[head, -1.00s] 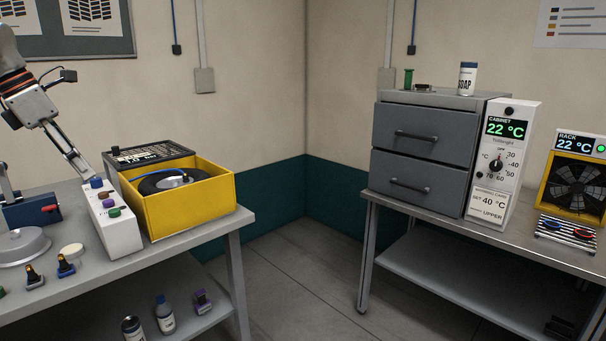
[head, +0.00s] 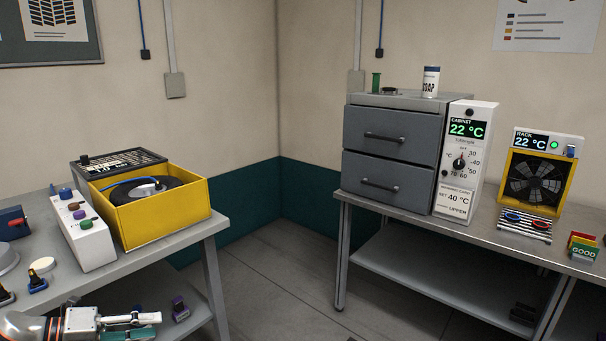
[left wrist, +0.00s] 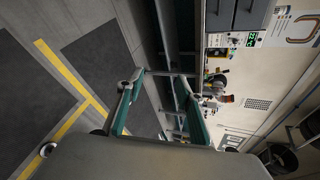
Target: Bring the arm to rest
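My left gripper (head: 158,326) is low at the bottom left of the head view, in front of the left bench and below its top. Its two fingers point right with a gap between them and hold nothing. In the left wrist view its teal-padded fingers (left wrist: 165,82) stand well apart, with only floor and distant furniture beyond. My right gripper is not in the head view, and I cannot make it out in the left wrist view.
The left bench carries a yellow box (head: 162,222) with a black tyre (head: 178,194), and a white button box (head: 88,238). A grey cabinet (head: 392,150) and a yellow fan unit (head: 533,182) stand on the right bench (head: 480,240). Floor between the benches is clear.

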